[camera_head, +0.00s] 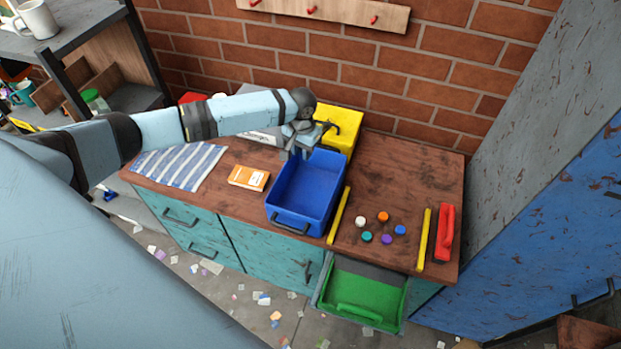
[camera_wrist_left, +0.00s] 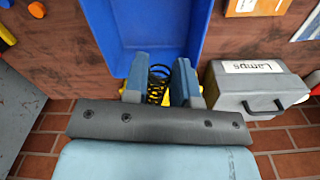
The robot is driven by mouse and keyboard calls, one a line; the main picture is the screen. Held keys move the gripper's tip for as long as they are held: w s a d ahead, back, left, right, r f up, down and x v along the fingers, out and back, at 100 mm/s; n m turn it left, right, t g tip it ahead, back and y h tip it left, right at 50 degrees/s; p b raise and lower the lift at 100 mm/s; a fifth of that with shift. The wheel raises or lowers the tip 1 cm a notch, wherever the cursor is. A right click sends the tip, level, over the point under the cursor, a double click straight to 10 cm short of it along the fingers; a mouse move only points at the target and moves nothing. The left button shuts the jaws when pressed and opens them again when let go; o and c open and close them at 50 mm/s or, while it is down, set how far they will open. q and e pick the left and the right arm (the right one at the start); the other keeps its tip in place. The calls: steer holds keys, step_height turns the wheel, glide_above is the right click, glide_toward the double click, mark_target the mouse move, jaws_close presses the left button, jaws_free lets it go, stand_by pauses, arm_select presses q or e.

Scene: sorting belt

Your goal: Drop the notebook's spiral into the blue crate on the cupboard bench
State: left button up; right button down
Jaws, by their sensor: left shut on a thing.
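The blue crate (camera_head: 317,187) stands on the wooden top of the cupboard bench (camera_head: 400,165); its inside looks empty where I can see it. It also fills the upper middle of the left wrist view (camera_wrist_left: 157,25). My left gripper (camera_head: 298,150) is at the crate's back end, above it. In the left wrist view its fingers (camera_wrist_left: 160,85) are shut on a black coiled spiral (camera_wrist_left: 157,84). The spiral shows between the fingers, near the crate's back wall; its exact height is unclear. My right gripper is not in view.
A yellow crate (camera_head: 340,125) stands behind the blue one. A grey "Lamps" case (camera_wrist_left: 258,90) is beside it. An orange-and-white flat item (camera_head: 248,178) and a striped cloth (camera_head: 182,165) lie left. Several coloured caps (camera_head: 383,216), yellow strips and a red-handled tool (camera_head: 446,232) lie right. A green drawer (camera_head: 365,292) is open.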

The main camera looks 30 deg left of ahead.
arm_select(q)
steer(key=shift+f, duration=0.45)
step_height(320, 180, down, 5)
steer(key=shift+r+b, duration=0.2)
steer(key=shift+b, duration=1)
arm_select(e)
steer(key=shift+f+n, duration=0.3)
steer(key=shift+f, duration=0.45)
arm_select(q)
steer(key=o, duration=0.9)
steer(key=shift+c, duration=0.2)
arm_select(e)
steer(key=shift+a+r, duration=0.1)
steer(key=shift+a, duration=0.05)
arm_select(q)
step_height(320, 180, up, 13)
steer(key=shift+f+b, duration=0.2)
steer(key=shift+b, duration=0.6)
steer(key=shift+r, duration=0.65)
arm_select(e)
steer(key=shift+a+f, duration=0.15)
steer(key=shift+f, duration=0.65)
